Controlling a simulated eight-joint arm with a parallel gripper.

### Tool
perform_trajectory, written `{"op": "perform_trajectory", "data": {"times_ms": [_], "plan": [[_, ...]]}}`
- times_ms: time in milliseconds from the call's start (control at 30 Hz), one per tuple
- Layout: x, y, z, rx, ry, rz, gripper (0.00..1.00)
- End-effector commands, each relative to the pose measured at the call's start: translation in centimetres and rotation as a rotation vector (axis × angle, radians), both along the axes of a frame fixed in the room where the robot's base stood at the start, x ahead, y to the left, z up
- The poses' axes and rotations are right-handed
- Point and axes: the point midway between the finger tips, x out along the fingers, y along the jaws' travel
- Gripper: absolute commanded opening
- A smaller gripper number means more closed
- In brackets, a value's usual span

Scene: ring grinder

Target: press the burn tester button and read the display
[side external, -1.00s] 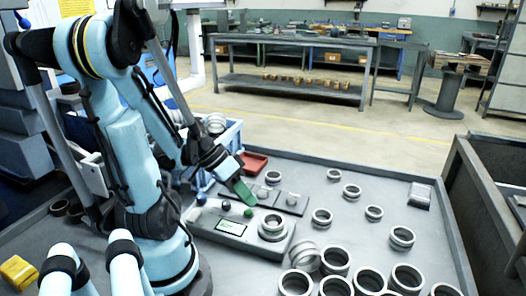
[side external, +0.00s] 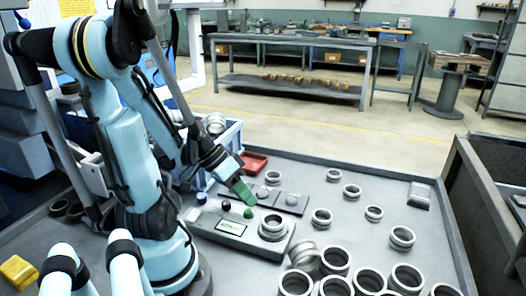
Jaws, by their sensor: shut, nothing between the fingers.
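The burn tester (side external: 209,232) is a flat grey box on the table. It has a small pale display (side external: 231,227) with a greenish mark, too small to read. A metal ring (side external: 272,227) sits on the tester's right end. My gripper (side external: 249,200), with green fingers, is shut and empty. Its tips are just above the dark green knob; I cannot tell whether they touch it.
Several loose metal rings stand on the table to the right and in front, including a tilted one (side external: 305,256) near the tester. A red tray (side external: 254,163), a blue crate (side external: 231,140) and dark pads (side external: 291,203) lie behind. A grey bin (side external: 470,215) stands at right.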

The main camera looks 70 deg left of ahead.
Motion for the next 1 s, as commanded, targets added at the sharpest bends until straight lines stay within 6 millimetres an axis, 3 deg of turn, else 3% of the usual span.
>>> {"op": "perform_trajectory", "data": {"times_ms": [1000], "plan": [[0.0, 0.0, -1.1, 0.000, 0.000, 0.000, 0.00]]}}
